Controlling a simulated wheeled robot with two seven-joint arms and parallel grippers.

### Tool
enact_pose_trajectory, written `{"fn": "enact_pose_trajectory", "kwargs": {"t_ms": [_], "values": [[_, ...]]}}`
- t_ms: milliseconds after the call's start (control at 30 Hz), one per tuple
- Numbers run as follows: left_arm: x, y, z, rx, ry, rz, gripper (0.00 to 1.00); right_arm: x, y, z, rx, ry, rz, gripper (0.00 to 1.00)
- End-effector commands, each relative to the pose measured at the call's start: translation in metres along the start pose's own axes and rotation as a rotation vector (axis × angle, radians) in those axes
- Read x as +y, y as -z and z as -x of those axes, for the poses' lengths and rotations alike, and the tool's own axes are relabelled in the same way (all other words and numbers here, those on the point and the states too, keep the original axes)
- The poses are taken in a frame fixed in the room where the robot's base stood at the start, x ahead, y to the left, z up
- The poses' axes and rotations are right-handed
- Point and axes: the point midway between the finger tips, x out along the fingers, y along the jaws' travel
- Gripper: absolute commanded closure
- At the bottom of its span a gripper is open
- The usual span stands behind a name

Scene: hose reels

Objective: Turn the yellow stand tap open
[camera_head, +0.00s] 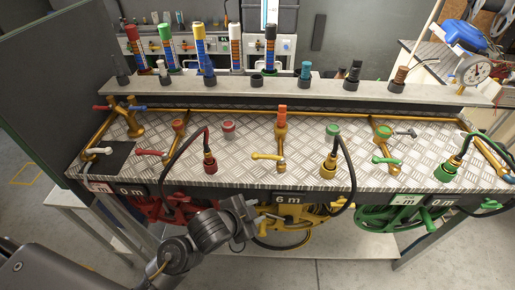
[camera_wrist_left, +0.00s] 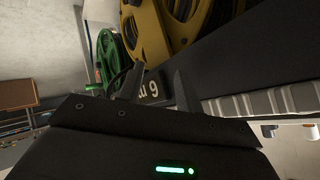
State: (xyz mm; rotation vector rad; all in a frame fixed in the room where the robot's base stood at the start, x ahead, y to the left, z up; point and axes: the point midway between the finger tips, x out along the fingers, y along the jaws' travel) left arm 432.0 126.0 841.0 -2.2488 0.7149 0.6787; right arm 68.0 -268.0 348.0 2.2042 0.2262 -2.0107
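The yellow stand tap (camera_head: 281,135) stands upright near the middle of the bench in the head view, with an orange top. Its yellow lever (camera_head: 266,156) points left from the foot of the stand. My left gripper (camera_head: 246,208) is in front of the bench's front edge, nearer to me than the lever and apart from it. In the left wrist view its two dark fingers (camera_wrist_left: 157,88) stand apart with nothing held between them. The tap is not clearly visible in that view. My right gripper is not in view.
A hose with a yellow-based connector (camera_head: 328,164) stands right of the tap. A red-based hose connector (camera_head: 210,162) stands left of it. The yellow reel (camera_head: 290,222) hangs below the front edge, beside a "6 m" plate (camera_head: 288,199). Red and green taps flank the yellow one.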

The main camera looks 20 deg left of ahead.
Motion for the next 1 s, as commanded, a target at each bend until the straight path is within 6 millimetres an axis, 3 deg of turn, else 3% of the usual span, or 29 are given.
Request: {"fn": "enact_pose_trajectory", "kwargs": {"t_ms": [33, 100, 367, 500, 633, 767, 867, 1000], "values": [[-0.012, 0.034, 0.017, 0.075, 0.029, -0.095, 0.65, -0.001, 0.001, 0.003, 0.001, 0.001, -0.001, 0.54], [-0.021, 0.073, 0.031, 0.172, 0.063, -0.245, 0.65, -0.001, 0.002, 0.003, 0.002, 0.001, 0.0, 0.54], [-0.02, 0.192, 0.047, 0.519, 0.181, -0.901, 0.65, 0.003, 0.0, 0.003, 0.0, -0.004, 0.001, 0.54], [-0.005, 0.237, 0.061, 0.705, 0.256, -1.384, 0.65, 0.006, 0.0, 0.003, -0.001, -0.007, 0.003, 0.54], [0.005, 0.249, 0.067, 0.83, 0.296, -1.871, 0.65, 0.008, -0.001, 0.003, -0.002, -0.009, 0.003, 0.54], [-0.006, 0.233, 0.066, 0.894, 0.271, -2.331, 0.65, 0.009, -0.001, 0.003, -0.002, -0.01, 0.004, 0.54], [-0.033, 0.211, 0.065, 0.903, 0.191, -2.649, 0.65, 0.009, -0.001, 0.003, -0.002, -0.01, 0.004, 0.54], [-0.088, 0.177, 0.072, 0.876, 0.009, -2.986, 0.65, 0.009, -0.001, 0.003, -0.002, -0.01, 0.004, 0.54]]}}
